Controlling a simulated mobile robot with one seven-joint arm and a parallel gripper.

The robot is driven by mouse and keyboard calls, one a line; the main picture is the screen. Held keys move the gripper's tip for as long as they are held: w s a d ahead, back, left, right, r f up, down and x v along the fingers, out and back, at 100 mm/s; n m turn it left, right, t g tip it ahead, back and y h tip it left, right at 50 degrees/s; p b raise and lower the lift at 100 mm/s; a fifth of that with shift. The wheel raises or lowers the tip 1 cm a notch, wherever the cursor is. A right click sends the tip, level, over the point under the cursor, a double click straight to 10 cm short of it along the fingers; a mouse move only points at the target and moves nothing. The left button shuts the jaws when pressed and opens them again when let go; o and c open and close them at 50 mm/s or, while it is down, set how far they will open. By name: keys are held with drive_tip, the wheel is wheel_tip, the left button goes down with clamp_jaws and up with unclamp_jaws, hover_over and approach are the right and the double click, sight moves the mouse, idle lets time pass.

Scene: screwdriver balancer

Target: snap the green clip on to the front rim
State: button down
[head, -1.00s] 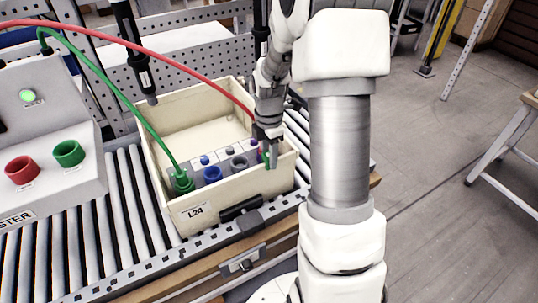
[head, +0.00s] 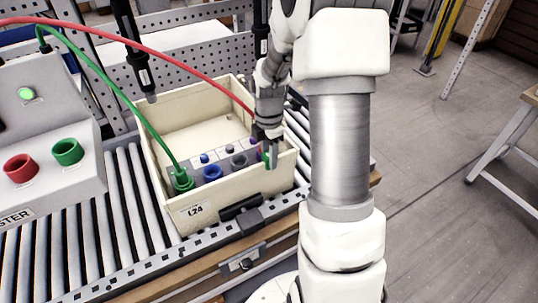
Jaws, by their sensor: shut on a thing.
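My gripper (head: 268,147) is at the front right corner of the cream crate (head: 222,203), just over its front rim. It is shut on the green clip (head: 266,159), of which only a small green part shows beside the fingers. The clip is at the rim's height; I cannot tell whether it touches the rim. The fingers and wrist hide most of the clip and the crate's right inner corner.
Inside the crate is a grey panel with blue (head: 212,173) and grey sockets; a green plug (head: 182,180) with a green cable sits at its left. A red cable (head: 150,42) arches to behind my gripper. A tester box (head: 45,135) stands left. Black tools hang above.

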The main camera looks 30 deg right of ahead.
drive_tip(key=shift+c, duration=1.8)
unclamp_jaws()
drive_tip(key=shift+r, duration=0.1)
wheel_tip(320, 180, up, 17)
drive_tip(key=p, duration=0.1)
drive_tip(key=shift+r, duration=0.15)
